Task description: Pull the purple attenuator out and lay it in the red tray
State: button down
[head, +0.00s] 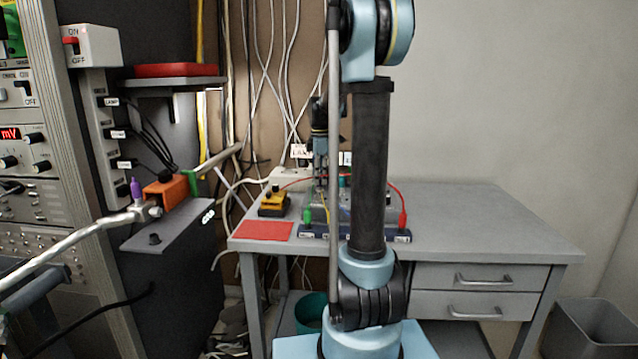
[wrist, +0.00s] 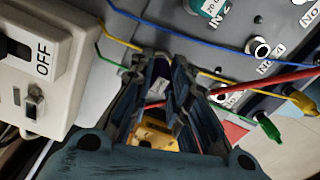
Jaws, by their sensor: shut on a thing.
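My gripper (wrist: 162,62) points down over the table instrument in the wrist view. Its fingers are shut on a small dark purple piece with a pale label, the purple attenuator (wrist: 159,70). The fingers hide much of it, and I cannot tell whether it is still seated in the panel. In the head view my gripper (head: 321,180) is above the blue-grey box at the table's back, partly behind my arm. A shallow red tray (head: 176,70) sits on the wall shelf at left. A flat red rectangle (head: 264,231) lies at the table's front left.
Blue, yellow, green and red leads cross the grey socket panel (wrist: 235,55) close to my fingers. A white switch box (wrist: 45,65) stands at left in the wrist view. A yellow box (head: 274,203) sits behind the red rectangle. The table's right side (head: 480,220) is clear.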

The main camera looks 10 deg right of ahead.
notch_tip(320, 180, up, 10)
dwell(0.6)
jog(key=shift+s, duration=0.1)
